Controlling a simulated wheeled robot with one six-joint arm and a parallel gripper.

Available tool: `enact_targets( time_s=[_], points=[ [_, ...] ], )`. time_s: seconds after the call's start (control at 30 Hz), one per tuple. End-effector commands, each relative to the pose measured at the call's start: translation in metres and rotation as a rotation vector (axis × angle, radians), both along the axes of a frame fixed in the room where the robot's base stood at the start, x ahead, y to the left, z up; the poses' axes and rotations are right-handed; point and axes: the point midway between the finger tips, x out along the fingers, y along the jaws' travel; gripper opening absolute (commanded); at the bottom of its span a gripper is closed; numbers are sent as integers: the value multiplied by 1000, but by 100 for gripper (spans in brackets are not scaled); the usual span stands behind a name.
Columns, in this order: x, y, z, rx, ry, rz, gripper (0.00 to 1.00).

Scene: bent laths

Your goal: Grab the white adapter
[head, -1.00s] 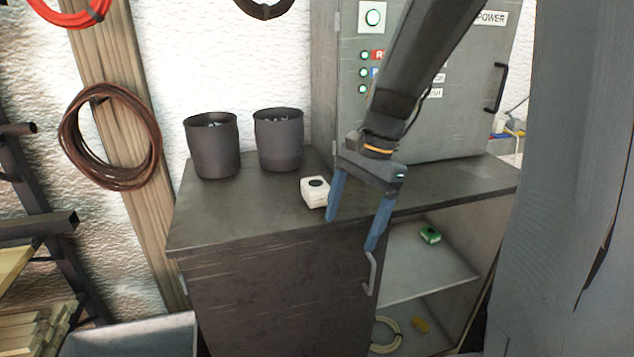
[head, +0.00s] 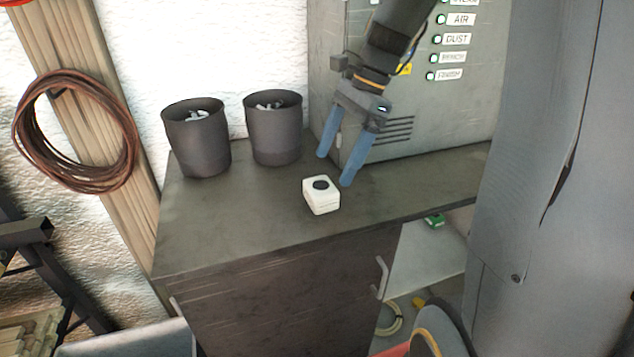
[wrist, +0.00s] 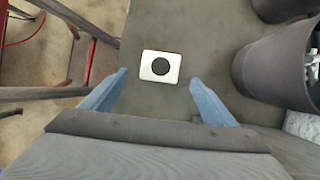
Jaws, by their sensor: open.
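The white adapter (head: 321,196) is a small white block with a dark round disc on top. It sits on the dark cabinet top (head: 230,228). My gripper (head: 334,170) is open and empty, its blue fingers pointing down just behind and above the adapter in the head view. In the wrist view the adapter (wrist: 161,67) lies ahead of the gap between the two fingertips (wrist: 158,76), apart from both. Nothing hides it in either view.
Two dark cups (head: 197,138) (head: 273,128) with small parts stand behind and left of the adapter. A grey control box (head: 440,110) stands at the back right. A large grey panel (head: 535,150) rises at the right. The cabinet top left of the adapter is clear.

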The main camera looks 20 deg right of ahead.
Motion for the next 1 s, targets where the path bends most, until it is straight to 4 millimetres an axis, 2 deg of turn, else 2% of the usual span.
enact_targets(
  time_s=[0.33, 0.63, 0.97, 1.0],
  points=[
    [-3, 6, -27, 1, 3, -18, 80],
    [-5, 27, -61, 1, 5, -16, 80],
    [-4, 31, -69, 0, 0, -14, 80],
    [-4, 31, -69, 0, 0, -14, 75]
  ],
)
